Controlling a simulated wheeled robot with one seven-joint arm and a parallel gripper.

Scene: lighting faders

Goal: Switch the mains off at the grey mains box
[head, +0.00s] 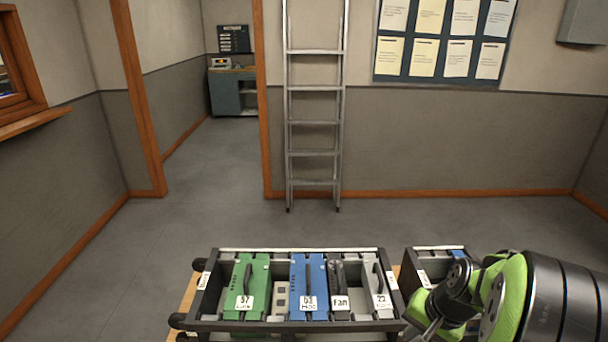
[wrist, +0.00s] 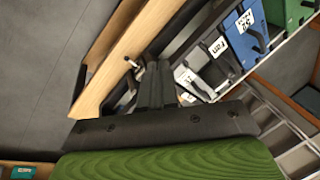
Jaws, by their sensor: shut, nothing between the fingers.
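A plain grey box (head: 583,22) hangs on the back wall at the top right of the head view, cut off by the picture edge. I cannot tell whether it is the mains box, and no switch shows on it. My gripper (head: 424,322) is at the lower right of the head view, low by the right end of the rack and far from the grey box. In the wrist view my gripper (wrist: 152,66) has its dark fingers together, empty, above or beside the rack. Whether the fingers touch the rack cannot be told.
A dark rack (head: 290,325) holds a green module (head: 247,275), a blue module (head: 309,275), a Fan module (head: 339,302) and a grey module (head: 379,285). A second rack (head: 437,248) stands to its right. A ladder (head: 315,120) leans on the back wall. Floor is clear at left.

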